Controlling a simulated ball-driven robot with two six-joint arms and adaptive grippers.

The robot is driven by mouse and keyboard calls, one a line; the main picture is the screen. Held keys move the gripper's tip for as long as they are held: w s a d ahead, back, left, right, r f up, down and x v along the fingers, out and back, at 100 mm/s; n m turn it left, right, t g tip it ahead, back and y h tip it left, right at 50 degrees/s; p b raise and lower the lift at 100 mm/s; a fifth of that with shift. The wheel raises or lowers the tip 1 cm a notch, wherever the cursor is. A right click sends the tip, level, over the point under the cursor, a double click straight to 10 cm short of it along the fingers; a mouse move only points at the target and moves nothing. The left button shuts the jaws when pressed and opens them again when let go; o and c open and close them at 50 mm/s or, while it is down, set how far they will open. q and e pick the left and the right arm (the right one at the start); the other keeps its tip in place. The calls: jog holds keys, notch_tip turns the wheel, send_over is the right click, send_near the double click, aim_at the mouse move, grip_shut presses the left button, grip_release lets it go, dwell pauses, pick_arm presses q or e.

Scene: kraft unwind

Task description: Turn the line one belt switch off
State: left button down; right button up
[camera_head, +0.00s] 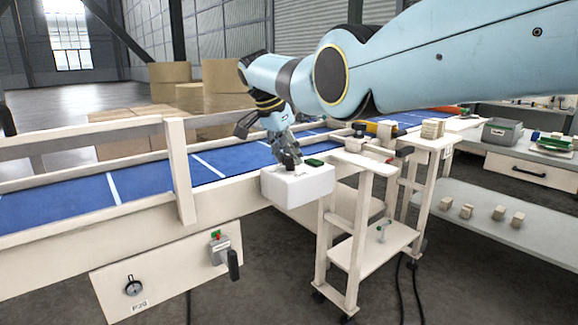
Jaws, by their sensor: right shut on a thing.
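A white switch box (298,188) is fixed at the right part of the conveyor's front rail, with a green piece (314,162) on its top. My right gripper (289,163) reaches down from above to the top of this box. Its fingers are shut on a small part there, which the fingers mostly hide; it looks like the box's switch. I cannot read a label on this box or tell the switch's position. My left gripper is not in view.
The blue conveyor belt (140,183) runs behind the rail. A lower panel (170,270) carries a black knob (133,287) and a grey lever box (219,250). A cream stand (372,245) is right of the switch box. Small blocks (482,212) lie on a grey shelf.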

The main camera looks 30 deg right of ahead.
dwell(0.3)
jog(key=o, duration=1.2)
jog(key=shift+c, duration=0.2)
jog(key=shift+r, duration=0.15)
jog(key=v, duration=1.1)
jog(key=shift+a+r, duration=0.15)
jog(key=shift+r, duration=0.2)
jog(key=shift+w, duration=0.1)
